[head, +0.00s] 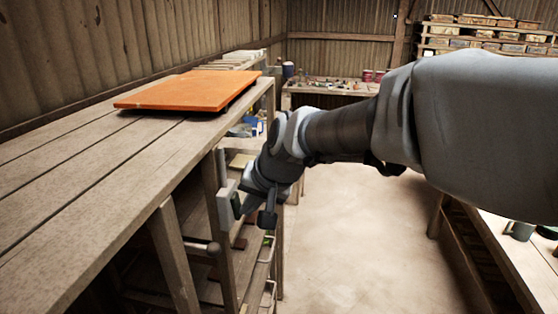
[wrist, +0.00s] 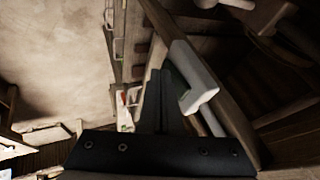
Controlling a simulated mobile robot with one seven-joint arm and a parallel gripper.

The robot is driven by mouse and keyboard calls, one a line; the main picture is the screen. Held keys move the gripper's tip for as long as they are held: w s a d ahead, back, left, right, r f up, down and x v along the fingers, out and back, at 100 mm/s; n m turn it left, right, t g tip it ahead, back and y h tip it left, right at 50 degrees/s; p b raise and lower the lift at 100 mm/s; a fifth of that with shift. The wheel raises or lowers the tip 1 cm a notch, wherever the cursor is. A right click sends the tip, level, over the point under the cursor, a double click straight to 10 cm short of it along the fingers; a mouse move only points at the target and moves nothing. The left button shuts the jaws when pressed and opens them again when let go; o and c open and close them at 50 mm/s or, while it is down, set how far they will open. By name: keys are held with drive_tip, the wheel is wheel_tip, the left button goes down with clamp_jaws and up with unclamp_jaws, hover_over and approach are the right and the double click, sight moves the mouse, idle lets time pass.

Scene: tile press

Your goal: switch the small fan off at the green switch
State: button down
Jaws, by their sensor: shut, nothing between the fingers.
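A pale grey box (head: 225,207) is fixed to the side of the wooden bench in the head view. In the wrist view it shows as a pale block (wrist: 200,92) on a wooden post. A dark greenish patch (wrist: 174,77) lies beside the block, partly behind my fingers; I cannot tell for sure that it is the green switch. My gripper (wrist: 157,75) is shut and empty, with its fingertips close to the block. I cannot tell whether they touch it. In the head view my wrist hides most of the gripper. I cannot pick out the small fan.
The long wooden bench (head: 90,190) runs along the left, with an orange board (head: 190,91) on top. Wooden legs and rails stand under it, close to my gripper. The floor (head: 345,240) to the right is clear. Another table (head: 515,250) stands at the far right.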

drive_tip(key=shift+f+b, duration=0.15)
drive_tip(key=shift+b, duration=0.2)
drive_tip(key=shift+a+y+b, duration=0.2)
drive_tip(key=shift+y+b, duration=0.2)
drive_tip(key=shift+b, duration=0.65)
drive_tip(key=shift+r+p, duration=0.6)
drive_tip(key=shift+r, duration=0.25)
drive_tip(key=shift+d, duration=0.1)
